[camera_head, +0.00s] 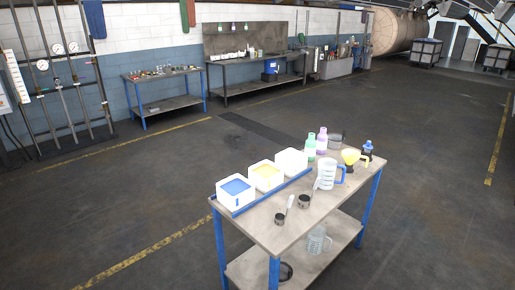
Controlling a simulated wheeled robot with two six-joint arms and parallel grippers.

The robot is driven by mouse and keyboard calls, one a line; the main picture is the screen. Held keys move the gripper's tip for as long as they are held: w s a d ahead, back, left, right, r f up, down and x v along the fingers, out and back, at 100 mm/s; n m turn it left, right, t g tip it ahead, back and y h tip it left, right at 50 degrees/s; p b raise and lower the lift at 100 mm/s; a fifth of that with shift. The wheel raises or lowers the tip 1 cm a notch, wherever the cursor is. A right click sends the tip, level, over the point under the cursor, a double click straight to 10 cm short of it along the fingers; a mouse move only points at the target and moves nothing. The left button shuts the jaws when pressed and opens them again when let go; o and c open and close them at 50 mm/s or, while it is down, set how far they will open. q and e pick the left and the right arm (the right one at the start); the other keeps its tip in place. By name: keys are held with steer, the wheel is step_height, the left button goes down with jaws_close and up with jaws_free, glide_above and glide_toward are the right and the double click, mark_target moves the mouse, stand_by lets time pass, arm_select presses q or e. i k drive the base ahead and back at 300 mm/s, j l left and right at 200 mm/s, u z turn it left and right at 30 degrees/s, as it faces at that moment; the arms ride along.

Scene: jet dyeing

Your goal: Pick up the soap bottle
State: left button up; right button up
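Several bottles stand upright at the far end of a small work table (265,228) in the head view. One is green with a pale cap (310,148) and one is lilac (322,142). A small dark bottle with a blue top (368,148) stands near the far right corner. I cannot tell from the picture which one is the soap bottle. Neither of my grippers is in view.
The table also holds white tubs (235,192) in a blue tray, a measuring jug (327,175), a yellow funnel (350,156) and dark cups (304,202). A jug (318,240) sits on its lower shelf. Open floor surrounds the table; benches (165,88) line the back wall.

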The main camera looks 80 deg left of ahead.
mark_target(311, 144)
steer(key=u, duration=2.35)
steer(key=i+j+u, duration=1.25)
steer(key=i+l+u, duration=0.1)
steer(key=i+u, duration=0.4)
steer(key=i, duration=1.15)
steer(key=i+z, duration=0.35)
steer(key=i, duration=0.15)
steer(key=i+z, duration=0.35)
steer(key=i, duration=0.15)
steer(key=i+j+z, duration=0.25)
steer(key=i+z, duration=0.4)
steer(key=z, duration=0.15)
steer(key=i+l+z, duration=0.1)
steer(key=i+z, duration=0.15)
steer(key=z, duration=0.15)
steer(key=i+j+z, duration=0.1)
steer(key=z, duration=0.3)
steer(key=i+j+z, duration=0.15)
steer(key=i+z, duration=0.15)
steer(key=z, duration=0.15)
steer(key=i+j+z, duration=0.2)
steer(key=z, duration=0.2)
steer(key=i+j+z, duration=0.15)
steer(key=i+z, duration=0.15)
steer(key=z, duration=0.2)
steer(key=i+j+z, duration=0.2)
steer(key=z, duration=0.25)
steer(key=i+j+z, duration=0.2)
steer(key=j+z, duration=0.15)
steer(key=z, duration=0.15)
